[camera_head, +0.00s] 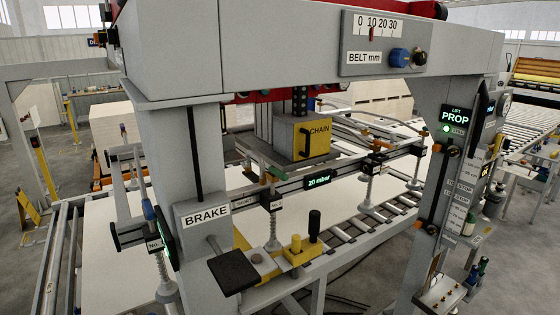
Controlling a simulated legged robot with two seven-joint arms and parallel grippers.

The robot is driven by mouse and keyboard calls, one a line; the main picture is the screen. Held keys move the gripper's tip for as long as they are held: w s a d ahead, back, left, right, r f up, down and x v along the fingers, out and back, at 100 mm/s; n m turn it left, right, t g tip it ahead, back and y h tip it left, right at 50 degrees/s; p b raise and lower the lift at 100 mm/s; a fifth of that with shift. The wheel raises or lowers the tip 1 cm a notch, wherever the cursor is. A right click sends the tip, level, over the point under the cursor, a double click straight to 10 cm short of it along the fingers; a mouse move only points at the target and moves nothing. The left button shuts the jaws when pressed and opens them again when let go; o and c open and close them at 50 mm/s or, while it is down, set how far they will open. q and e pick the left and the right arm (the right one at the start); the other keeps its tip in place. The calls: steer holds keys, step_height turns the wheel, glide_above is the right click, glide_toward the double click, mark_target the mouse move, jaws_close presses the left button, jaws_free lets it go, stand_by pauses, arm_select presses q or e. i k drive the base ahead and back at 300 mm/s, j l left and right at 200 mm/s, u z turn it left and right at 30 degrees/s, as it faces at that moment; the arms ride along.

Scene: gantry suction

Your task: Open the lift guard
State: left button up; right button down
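No part is labelled lift guard. A yellow box marked CHAIN (312,137), with a black handle (305,139) on its front, hangs under the gantry beam around the middle. It looks closed; I cannot tell if it is the guard. A sign reading LIFT PROP (455,117), with a green light, is on the right post. Neither of my grippers is in view.
The grey gantry beam (270,45) spans the top, with a BELT mm panel (385,45). A BRAKE box (205,216) with a black pedal-like plate (233,272) is on the left post. A suction frame with cups (366,203) hangs over a pale board (110,270) and rollers.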

mark_target(313, 138)
steer(key=i+l+u, duration=0.15)
steer(key=u, duration=0.3)
steer(key=l+u, duration=0.45)
steer(key=i+l+u, duration=0.1)
steer(key=u, duration=0.35)
steer(key=l+u, duration=0.45)
steer(key=k+j, duration=0.05)
